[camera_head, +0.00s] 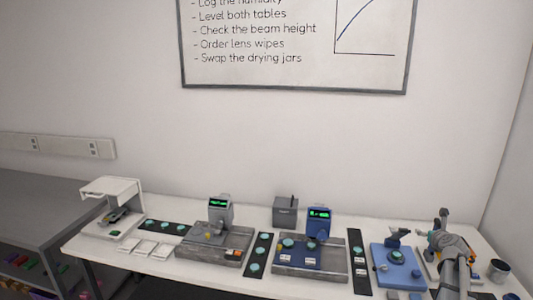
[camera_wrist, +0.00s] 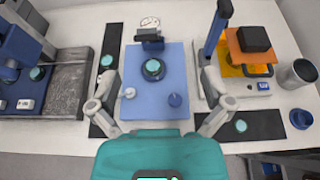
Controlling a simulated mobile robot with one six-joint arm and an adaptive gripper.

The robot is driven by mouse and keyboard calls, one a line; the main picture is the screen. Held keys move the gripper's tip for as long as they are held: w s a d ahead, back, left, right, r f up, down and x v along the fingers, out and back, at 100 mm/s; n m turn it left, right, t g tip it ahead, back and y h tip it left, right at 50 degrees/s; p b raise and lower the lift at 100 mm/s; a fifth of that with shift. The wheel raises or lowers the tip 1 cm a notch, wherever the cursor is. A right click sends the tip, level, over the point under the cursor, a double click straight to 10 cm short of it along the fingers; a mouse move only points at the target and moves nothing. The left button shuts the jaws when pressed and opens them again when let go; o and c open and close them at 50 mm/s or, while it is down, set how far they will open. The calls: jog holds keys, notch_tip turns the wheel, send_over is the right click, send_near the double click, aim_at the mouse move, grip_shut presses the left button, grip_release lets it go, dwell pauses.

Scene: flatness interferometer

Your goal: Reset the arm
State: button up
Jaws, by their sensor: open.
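My gripper (camera_wrist: 157,82) is open, its two fingers spread wide over a blue plate fixture (camera_wrist: 170,70) with nothing between them. The fixture carries a round teal-topped disc (camera_wrist: 152,68), a white knob and a blue knob, and a dark bracket at its far edge. In the head view my arm reaches in at the right end of the bench, beside the blue fixture (camera_head: 385,256). In that view the fingertips are too small to make out clearly.
A balance-like device with an orange plate and black block (camera_wrist: 253,39) stands close right of the right finger. A grey cup (camera_wrist: 297,74) is beyond it. Dark strips with teal discs (camera_head: 258,256) lie between the instruments (camera_head: 312,258) on the white bench.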

jog(key=s+a+f+n+g+y+b, duration=0.2)
jog(key=a+f+n, duration=0.3)
jog(key=a, duration=0.4)
jog(key=s+a+f+n+g+y+b, duration=0.1)
jog(key=s+a+f+n+g, duration=0.15)
jog(key=a+n, duration=0.6)
jog(key=s+a+f+n+g+y+b, duration=0.2)
jog(key=a+f+n, duration=0.35)
jog(key=a, duration=0.45)
jog(key=s+a+f+n+g+h+b, duration=0.1)
jog(key=s+a+f+n+g+b, duration=0.1)
jog(key=s+a+n, duration=0.5)
jog(key=s+a+f+n+g+h+b, duration=0.1)
jog(key=s+a+f+n+g+b, duration=0.2)
jog(key=s+n, duration=0.9)
jog(key=shift+a+f+g, duration=0.95)
jog(key=shift+a+f, duration=0.9)
jog(key=shift+a, duration=0.45)
